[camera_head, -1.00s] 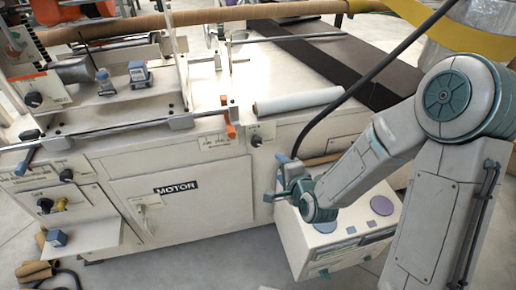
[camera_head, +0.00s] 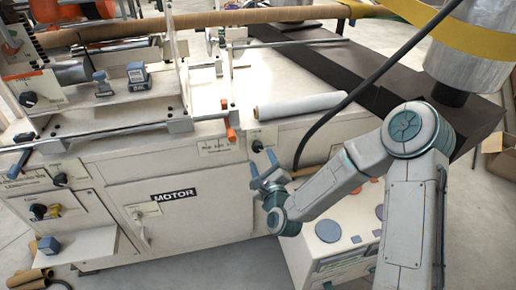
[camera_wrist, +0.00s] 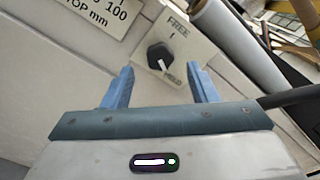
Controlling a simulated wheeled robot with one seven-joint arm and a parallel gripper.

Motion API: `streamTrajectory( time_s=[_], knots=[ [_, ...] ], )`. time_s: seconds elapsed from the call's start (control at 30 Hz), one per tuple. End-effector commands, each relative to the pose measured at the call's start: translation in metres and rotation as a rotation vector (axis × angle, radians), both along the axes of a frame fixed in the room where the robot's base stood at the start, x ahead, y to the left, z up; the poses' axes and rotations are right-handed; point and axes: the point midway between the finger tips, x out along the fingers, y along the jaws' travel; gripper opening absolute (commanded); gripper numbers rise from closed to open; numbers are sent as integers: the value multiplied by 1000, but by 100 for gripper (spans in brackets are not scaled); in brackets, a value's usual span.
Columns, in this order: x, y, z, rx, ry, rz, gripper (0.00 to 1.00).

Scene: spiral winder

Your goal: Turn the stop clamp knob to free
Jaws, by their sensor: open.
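In the head view the knob (camera_head: 257,146) sits on the machine's front face, right of the orange handle. My gripper (camera_wrist: 164,82) is open, its two blue fingers standing apart with the knob showing beyond and between them. In the head view my gripper (camera_head: 262,164) is just below the knob. Contact with the knob is not visible.
A white roll (camera_head: 300,104) lies on the machine top above the knob. A black hose (camera_head: 350,95) passes close to the right of my gripper. A white cabinet (camera_head: 340,250) with round discs stands below my arm. The MOTOR panel (camera_head: 175,210) is at left.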

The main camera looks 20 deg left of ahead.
Motion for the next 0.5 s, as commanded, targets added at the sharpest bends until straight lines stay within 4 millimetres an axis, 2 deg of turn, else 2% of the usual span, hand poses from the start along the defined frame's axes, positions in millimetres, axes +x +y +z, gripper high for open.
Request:
streamTrajectory(
  time_s=[0.2,0.5],
  knots=[
    [34,22,1,0,-2,0,53],
    [55,34,0,-1,0,1,53]
  ],
)
